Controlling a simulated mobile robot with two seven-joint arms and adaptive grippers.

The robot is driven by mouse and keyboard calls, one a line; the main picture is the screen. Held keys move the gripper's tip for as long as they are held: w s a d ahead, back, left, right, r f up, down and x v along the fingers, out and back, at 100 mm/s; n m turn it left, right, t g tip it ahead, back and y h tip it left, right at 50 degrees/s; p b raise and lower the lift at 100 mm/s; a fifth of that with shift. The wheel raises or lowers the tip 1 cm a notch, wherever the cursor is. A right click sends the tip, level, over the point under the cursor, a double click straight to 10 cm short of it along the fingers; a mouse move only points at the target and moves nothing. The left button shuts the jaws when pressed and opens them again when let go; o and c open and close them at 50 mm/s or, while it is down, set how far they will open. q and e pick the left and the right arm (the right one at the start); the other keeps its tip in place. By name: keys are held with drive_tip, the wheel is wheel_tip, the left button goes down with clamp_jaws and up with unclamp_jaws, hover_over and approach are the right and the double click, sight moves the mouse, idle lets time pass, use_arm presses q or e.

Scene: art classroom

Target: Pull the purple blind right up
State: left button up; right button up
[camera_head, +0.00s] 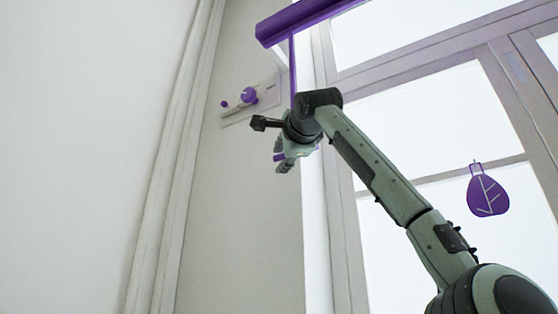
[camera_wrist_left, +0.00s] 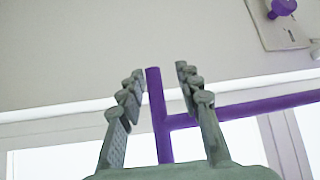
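The purple blind (camera_head: 300,22) shows as a roll or bar above the window, with bare glass below it. A thin purple pull rod or cord (camera_head: 292,65) hangs from its left part down behind my wrist. My left gripper (camera_head: 282,163) is at its lower end. In the left wrist view, the gripper (camera_wrist_left: 160,72) is open, with a purple T-shaped handle (camera_wrist_left: 160,115) between its fingers. A gap shows on each side of the handle; contact is not visible. The handle's lower part is hidden by the gripper's body. My right gripper is out of view.
A pale wall panel with purple knobs (camera_head: 249,95) is left of the gripper; one knob also shows in the left wrist view (camera_wrist_left: 283,7). A purple leaf ornament (camera_head: 488,196) hangs at the window (camera_head: 410,120). Pale vertical pipes or mouldings (camera_head: 175,170) run at left.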

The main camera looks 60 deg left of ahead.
use_arm(q)
drive_tip(key=v, duration=0.9)
drive_tip(key=shift+d, duration=0.1)
